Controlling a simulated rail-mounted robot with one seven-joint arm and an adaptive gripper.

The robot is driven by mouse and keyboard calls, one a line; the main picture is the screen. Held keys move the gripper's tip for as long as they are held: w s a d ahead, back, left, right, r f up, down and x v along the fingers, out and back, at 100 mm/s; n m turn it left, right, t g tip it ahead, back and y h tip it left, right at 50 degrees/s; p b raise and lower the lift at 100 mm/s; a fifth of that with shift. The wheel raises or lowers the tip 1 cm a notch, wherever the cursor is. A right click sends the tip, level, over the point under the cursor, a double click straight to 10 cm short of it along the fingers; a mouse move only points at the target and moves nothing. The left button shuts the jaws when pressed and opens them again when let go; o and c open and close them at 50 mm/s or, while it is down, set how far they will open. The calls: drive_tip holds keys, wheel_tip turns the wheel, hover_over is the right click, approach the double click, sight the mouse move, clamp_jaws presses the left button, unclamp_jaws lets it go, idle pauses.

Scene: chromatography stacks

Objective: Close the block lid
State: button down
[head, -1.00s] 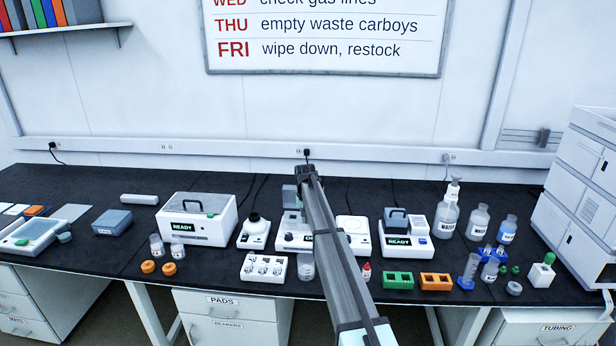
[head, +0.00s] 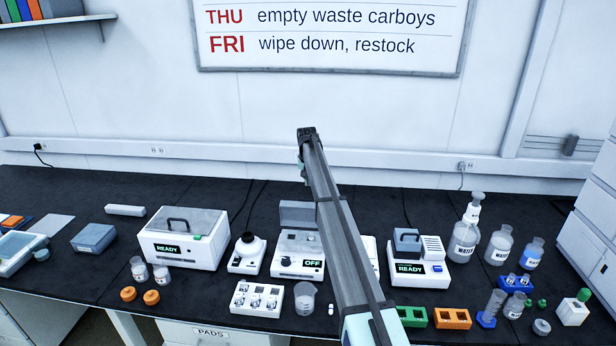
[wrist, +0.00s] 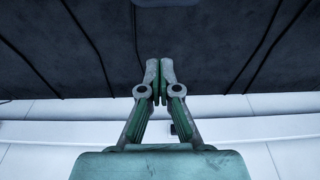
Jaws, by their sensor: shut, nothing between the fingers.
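A white block unit (head: 283,268) with an OFF display stands mid-bench in the head view. Its grey lid (head: 297,214) stands raised at the back of the unit, open. My arm crosses the picture just right of the lid and partly covers the unit's right side. The arm's far end is above and beyond the lid in the picture, and the fingers cannot be made out there. In the wrist view my gripper (wrist: 160,68) is shut and empty, over dark benchtop and the wall edge. Contact with the lid is not visible.
A READY box with a handled lid (head: 185,225) stands left and another READY unit (head: 415,270) right. A white vial rack (head: 257,300) and a beaker (head: 305,298) stand in front. Bottles (head: 465,240) stand at the right. Cables cross the bare bench behind.

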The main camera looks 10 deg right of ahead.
sight(304, 212)
wheel_tip(304, 212, down, 6)
drive_tip(key=s+p, duration=0.2)
drive_tip(key=shift+s+a, duration=0.3)
drive_tip(key=shift+a, duration=0.05)
idle(0.3)
